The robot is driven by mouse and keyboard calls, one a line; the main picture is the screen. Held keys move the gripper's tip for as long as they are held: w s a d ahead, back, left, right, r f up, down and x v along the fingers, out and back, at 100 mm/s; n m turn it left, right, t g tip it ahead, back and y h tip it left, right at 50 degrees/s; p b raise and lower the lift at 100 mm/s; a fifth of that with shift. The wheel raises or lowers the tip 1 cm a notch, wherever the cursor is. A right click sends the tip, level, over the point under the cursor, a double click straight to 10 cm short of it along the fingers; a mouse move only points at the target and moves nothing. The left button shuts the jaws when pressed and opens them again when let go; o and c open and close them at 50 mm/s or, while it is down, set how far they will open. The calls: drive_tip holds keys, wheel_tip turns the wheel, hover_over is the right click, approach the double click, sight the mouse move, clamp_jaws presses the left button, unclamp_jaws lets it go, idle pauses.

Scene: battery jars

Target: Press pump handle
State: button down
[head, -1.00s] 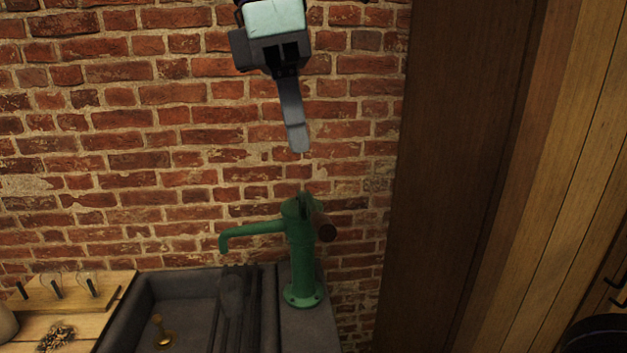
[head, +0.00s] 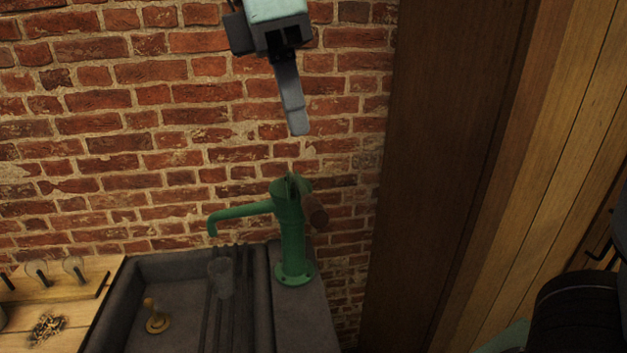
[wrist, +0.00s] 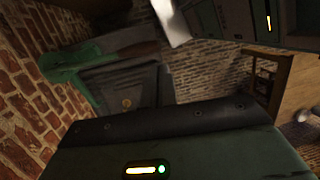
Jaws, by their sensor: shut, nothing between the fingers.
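A green hand pump (head: 291,235) stands upright on the ledge at the right of the dark sink, its spout pointing left. Its handle (head: 317,214) ends in a brown wooden grip at the right of the pump head. My gripper (head: 299,130) is shut and empty, pointing down above the pump head, with a clear gap between them. In the wrist view the pump (wrist: 85,65) and its brown handle (wrist: 138,52) lie at the upper left, and my pale fingertip (wrist: 170,22) shows at the top, apart from the handle.
The dark sink (head: 137,275) holds a brass plug (head: 157,318) and a clear glass (head: 221,278) on dark bars. A wooden counter with a small rack (head: 62,290) is at the left. A brick wall is behind, and a tall wooden panel (head: 450,150) is at the right.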

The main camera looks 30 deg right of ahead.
sight(319, 210)
drive_tip(key=p+x, duration=0.2)
drive_tip(key=x, duration=0.7)
drive_tip(key=shift+f, duration=0.2)
